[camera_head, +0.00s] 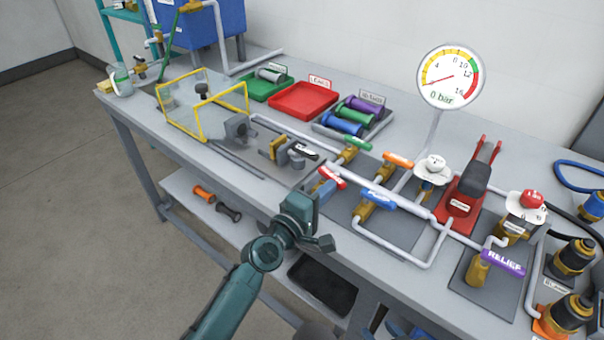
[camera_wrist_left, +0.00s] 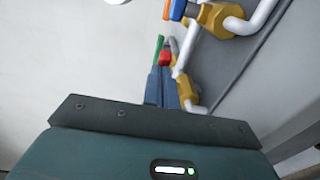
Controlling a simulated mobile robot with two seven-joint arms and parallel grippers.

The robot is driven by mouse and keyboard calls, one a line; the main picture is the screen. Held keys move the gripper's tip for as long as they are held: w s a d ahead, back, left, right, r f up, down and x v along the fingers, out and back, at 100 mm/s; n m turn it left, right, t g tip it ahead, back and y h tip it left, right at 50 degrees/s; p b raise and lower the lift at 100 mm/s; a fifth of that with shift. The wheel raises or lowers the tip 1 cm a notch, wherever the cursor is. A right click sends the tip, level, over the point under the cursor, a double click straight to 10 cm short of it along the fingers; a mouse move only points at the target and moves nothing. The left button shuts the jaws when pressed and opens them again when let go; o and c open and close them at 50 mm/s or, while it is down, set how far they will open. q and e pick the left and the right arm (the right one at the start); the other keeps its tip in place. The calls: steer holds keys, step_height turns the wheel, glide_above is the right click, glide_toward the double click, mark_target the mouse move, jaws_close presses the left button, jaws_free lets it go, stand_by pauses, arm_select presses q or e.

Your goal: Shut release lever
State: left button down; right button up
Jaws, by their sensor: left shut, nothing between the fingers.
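I cannot read any label as the release lever. A purple lever (camera_head: 503,262) marked RELIEF sits on a brass valve at the front right. A red lever (camera_head: 332,177) sits on the pipework at the bench's front edge; it also shows in the left wrist view (camera_wrist_left: 166,58). A small clamp-like part with a black, white-labelled handle (camera_head: 305,151) stands to its left. My left gripper (camera_head: 328,188) is shut and empty, its tips close to the red lever; contact cannot be told. Its fingers also show in the left wrist view (camera_wrist_left: 161,82). My right gripper is not in view.
Green (camera_head: 357,143), orange (camera_head: 398,159) and blue (camera_head: 378,199) levers crowd the pipes nearby. A gauge (camera_head: 450,76) reads about 0 bar. A red hand pump (camera_head: 468,195) stands to the right. A yellow-framed guard (camera_head: 203,105) and trays are to the left.

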arm_select(q)
steer(key=shift+a, duration=0.45)
steer(key=v, duration=1.2)
steer(key=shift+s+b, duration=0.35)
steer(key=shift+s, duration=0.15)
steer(key=s+a+f+m+g+y+p, duration=0.2)
steer(key=s+a+f+m+g+y, duration=0.2)
steer(key=s+a+f+m+y, duration=0.3)
steer(key=s+a+f+m, duration=0.3)
steer(key=s+f+m, duration=0.3)
steer(key=f, duration=0.1)
steer(key=shift+m, duration=0.4)
